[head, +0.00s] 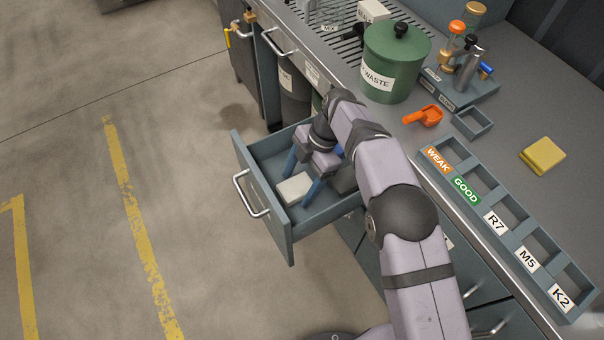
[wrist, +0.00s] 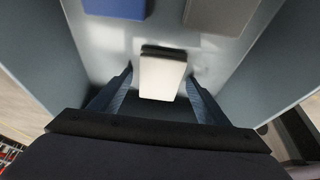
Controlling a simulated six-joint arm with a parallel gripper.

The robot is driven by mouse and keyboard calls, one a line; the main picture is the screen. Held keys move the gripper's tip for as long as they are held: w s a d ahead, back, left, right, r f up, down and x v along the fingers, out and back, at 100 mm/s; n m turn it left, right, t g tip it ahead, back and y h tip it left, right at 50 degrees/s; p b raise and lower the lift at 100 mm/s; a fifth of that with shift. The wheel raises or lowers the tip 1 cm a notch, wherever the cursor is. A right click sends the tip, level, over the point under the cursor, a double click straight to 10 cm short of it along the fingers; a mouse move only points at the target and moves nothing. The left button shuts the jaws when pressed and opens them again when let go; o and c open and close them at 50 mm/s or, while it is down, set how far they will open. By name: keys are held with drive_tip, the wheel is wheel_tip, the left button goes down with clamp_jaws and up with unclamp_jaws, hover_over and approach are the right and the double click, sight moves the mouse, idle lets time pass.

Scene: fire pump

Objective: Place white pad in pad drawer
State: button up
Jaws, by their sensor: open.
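The white pad (head: 294,188) lies inside the pulled-out drawer (head: 265,200), near its front panel. In the wrist view the white pad (wrist: 162,76) sits between my fingers, with a dark strip along its far edge. My gripper (head: 301,177) reaches down into the drawer with its blue fingers apart. In the wrist view my gripper (wrist: 158,78) is open, with a finger on each side of the pad and small gaps between. The pad looks to be on the drawer floor; its underside is hidden.
A blue block (wrist: 115,8) and a grey block (wrist: 222,14) lie farther inside the drawer. The drawer walls stand close around my gripper. On the counter are a green waste bin (head: 392,65), an orange scoop (head: 423,116), a labelled rack (head: 510,228) and yellow pads (head: 542,154).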

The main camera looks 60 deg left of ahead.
drive_tip(key=p+v, duration=0.1)
drive_tip(key=v, duration=1.1)
drive_tip(key=shift+r, duration=0.15)
drive_tip(key=shift+w, duration=0.1)
